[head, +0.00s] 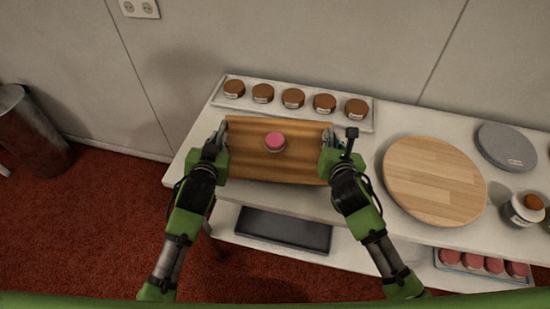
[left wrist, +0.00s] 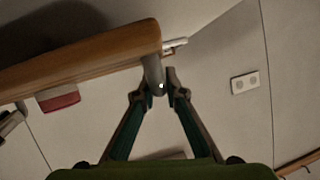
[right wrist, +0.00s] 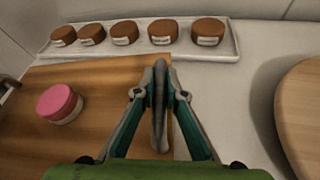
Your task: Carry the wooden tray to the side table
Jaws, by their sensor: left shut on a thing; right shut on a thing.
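The wooden tray (head: 250,165) is a brown rectangular board between my two grippers, over the left part of the white counter. A small pink-topped jar (head: 275,141) stands on it, also seen in the right wrist view (right wrist: 60,104). My left gripper (head: 219,138) is shut on the tray's left end; the left wrist view shows its fingers closed at a grey handle (left wrist: 153,72). My right gripper (head: 331,140) is shut on the tray's right end; its fingers (right wrist: 159,75) meet over the edge. I cannot tell the exact gap between tray and counter. No side table is identifiable.
A white tray (head: 365,123) with several brown-topped jars lies behind the wooden tray. A round wooden board (head: 435,180), a grey disc (head: 506,147) and a jar (head: 522,209) stand to the right. A dark tray (head: 283,232) is on the lower shelf. A bin (head: 35,135) stands on the red carpet at left.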

